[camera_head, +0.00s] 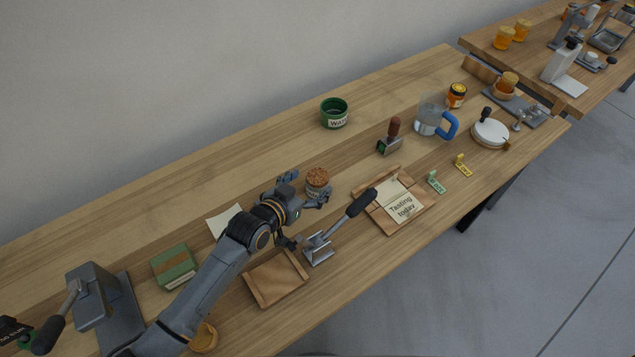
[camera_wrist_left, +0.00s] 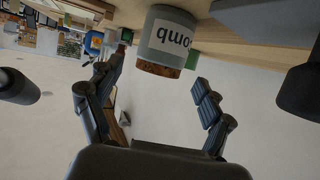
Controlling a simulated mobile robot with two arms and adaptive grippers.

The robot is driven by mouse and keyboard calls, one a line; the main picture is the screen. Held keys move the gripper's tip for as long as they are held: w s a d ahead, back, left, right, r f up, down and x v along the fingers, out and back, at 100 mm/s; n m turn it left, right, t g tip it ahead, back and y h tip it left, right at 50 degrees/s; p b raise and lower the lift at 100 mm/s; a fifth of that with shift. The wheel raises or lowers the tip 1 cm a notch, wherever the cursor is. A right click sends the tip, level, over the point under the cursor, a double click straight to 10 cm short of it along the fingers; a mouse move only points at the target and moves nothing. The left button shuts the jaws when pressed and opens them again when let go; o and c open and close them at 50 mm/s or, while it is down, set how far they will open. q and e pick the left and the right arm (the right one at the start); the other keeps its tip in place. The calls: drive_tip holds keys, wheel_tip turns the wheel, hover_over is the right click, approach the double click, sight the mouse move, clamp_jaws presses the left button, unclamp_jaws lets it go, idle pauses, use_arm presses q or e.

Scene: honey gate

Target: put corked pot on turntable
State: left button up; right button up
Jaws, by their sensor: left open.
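The corked pot (camera_head: 317,182) stands upright on the table, a grey pot with a cork top and a white label. In the left wrist view the pot (camera_wrist_left: 168,42) appears upside down, its label partly readable as "omb". My left gripper (camera_head: 306,190) is open, with its fingers to either side of the pot or just short of it; I cannot tell if they touch. In the wrist view the open fingers (camera_wrist_left: 160,85) spread wide around the line to the pot. A round white turntable (camera_head: 490,133) with a dark knob sits at the right end of the table. My right gripper is not in view.
Near the pot stand a lever tool (camera_head: 320,246), a wooden tray with a "Tasting today" card (camera_head: 401,207) and a stamp (camera_head: 390,138). A glass jug (camera_head: 432,112) with a blue handle stands left of the turntable. A green cup (camera_head: 334,112) is behind.

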sight(315, 179)
use_arm(q)
drive_tip(key=x, duration=0.4)
drive_tip(key=shift+d+r, duration=0.1)
drive_tip(key=shift+r, duration=0.05)
drive_tip(key=shift+c, duration=0.2)
drive_tip(key=c, duration=1.4)
